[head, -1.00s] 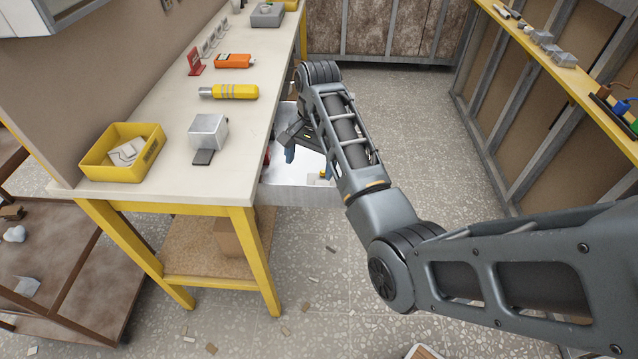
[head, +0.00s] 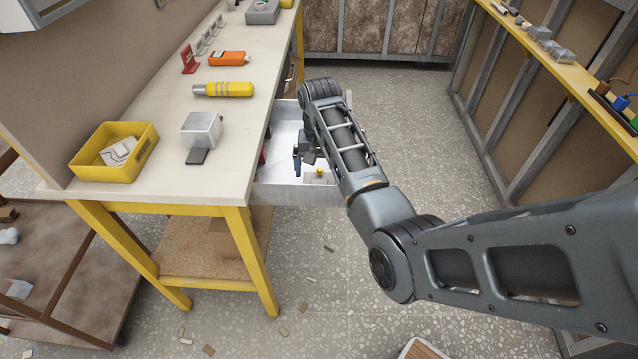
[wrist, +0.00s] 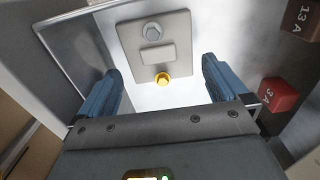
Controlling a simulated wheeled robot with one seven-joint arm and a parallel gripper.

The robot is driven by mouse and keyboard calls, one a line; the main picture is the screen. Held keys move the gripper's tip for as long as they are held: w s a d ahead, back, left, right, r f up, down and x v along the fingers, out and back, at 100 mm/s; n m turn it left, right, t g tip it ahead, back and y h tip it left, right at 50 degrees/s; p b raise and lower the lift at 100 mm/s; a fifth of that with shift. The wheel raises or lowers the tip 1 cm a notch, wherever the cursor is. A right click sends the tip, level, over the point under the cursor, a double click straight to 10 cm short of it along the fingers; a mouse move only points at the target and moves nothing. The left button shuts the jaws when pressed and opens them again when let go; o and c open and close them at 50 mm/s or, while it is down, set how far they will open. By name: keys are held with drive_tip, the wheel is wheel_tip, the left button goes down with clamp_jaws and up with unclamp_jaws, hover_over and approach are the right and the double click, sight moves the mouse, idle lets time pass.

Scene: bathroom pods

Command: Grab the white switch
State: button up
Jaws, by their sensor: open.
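The pale switch plate (wrist: 156,48) lies in an open metal drawer (head: 290,192) under the workbench. In the wrist view it carries a grey hexagonal knob, a raised pale block and a yellow button (wrist: 162,79). In the head view only the yellow button (head: 319,172) and a bit of the plate show clearly beside my arm. My gripper (wrist: 161,70) is open, its blue fingers apart on either side of the plate's near end, with nothing held between them. I cannot tell its height above the plate. In the head view my gripper (head: 303,160) is over the drawer, partly hidden.
Red (wrist: 278,95) and brown (wrist: 300,20) blocks marked with amp ratings are to the right in the wrist view. The drawer wall (wrist: 90,45) runs along the left. The bench top (head: 190,180) holds a yellow bin (head: 85,170) and a yellow cylinder (head: 223,90).

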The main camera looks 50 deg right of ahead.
sight(319, 179)
drive_tip(key=shift+f, duration=1.4)
drive_tip(key=shift+c, duration=0.3)
drive_tip(key=c, duration=0.7)
drive_tip(key=shift+r, duration=0.1)
drive_tip(key=shift+r+p, duration=2.6)
drive_tip(key=shift+r, duration=6.35)
